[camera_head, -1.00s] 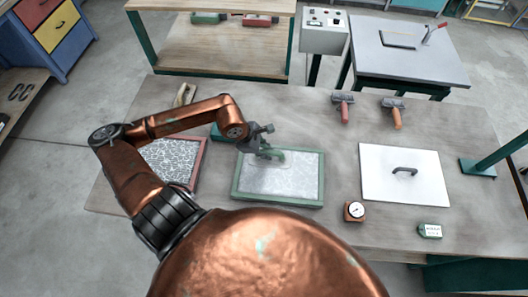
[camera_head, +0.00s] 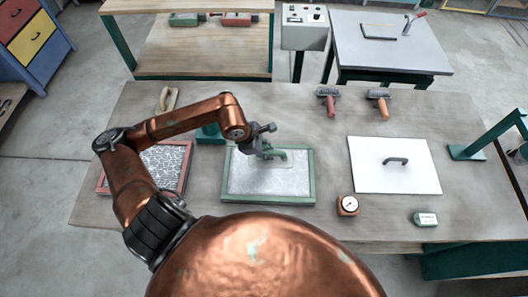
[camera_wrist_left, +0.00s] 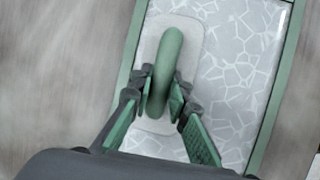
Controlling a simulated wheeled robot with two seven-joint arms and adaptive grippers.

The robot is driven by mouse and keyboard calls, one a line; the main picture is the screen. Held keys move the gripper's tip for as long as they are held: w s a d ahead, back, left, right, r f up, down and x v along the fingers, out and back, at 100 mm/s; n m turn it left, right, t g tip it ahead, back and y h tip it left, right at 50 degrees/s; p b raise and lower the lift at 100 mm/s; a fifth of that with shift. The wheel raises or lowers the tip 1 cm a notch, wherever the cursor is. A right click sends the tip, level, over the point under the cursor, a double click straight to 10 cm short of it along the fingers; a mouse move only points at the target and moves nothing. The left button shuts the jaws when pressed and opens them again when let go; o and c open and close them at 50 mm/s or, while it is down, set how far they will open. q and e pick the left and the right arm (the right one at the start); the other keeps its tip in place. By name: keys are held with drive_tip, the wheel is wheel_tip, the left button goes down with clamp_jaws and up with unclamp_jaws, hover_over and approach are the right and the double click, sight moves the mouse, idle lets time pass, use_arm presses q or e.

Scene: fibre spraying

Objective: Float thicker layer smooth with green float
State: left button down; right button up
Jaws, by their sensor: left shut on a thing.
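My left gripper (camera_head: 266,153) is shut on the green handle of the float (camera_wrist_left: 165,60). The float has a pale grey rectangular plate (camera_wrist_left: 188,40). It is over the white cracked-pattern layer in the green-framed tray (camera_head: 267,201), near the tray's far side in the head view. In the left wrist view the plate lies close along the green rim (camera_wrist_left: 125,75), flat over the layer. I cannot tell whether it touches the layer. A red-framed tray (camera_head: 187,165) with a similar patterned layer stands to the left, partly hidden by my arm. My right gripper is not in view.
A white board (camera_head: 405,172) with a dark handle lies to the right. Red-handled (camera_head: 328,101) and orange-handled (camera_head: 380,102) tools lie at the back. A wooden-handled tool (camera_head: 168,98) lies back left.

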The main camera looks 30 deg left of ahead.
sight(280, 152)
use_arm(q)
drive_tip(key=shift+w+d+f+b, duration=0.1)
drive_tip(key=shift+w+d+b, duration=0.3)
drive_tip(key=shift+d, duration=0.25)
drive_tip(key=shift+w+d+f+b, duration=0.1)
drive_tip(key=shift+w+d+b, duration=0.15)
drive_tip(key=shift+w+d, duration=0.3)
drive_tip(key=shift+w+d+r+b, duration=0.15)
drive_tip(key=shift+w+d, duration=0.1)
drive_tip(key=shift+d, duration=0.25)
drive_tip(key=shift+w+d+f+b, duration=0.1)
drive_tip(key=shift+w+d+b, duration=0.1)
drive_tip(key=shift+d, duration=0.3)
drive_tip(key=shift+r, duration=0.1)
drive_tip(key=shift+r+p, duration=1.6)
drive_tip(key=shift+r, duration=2)
drive_tip(key=shift+f, duration=0.15)
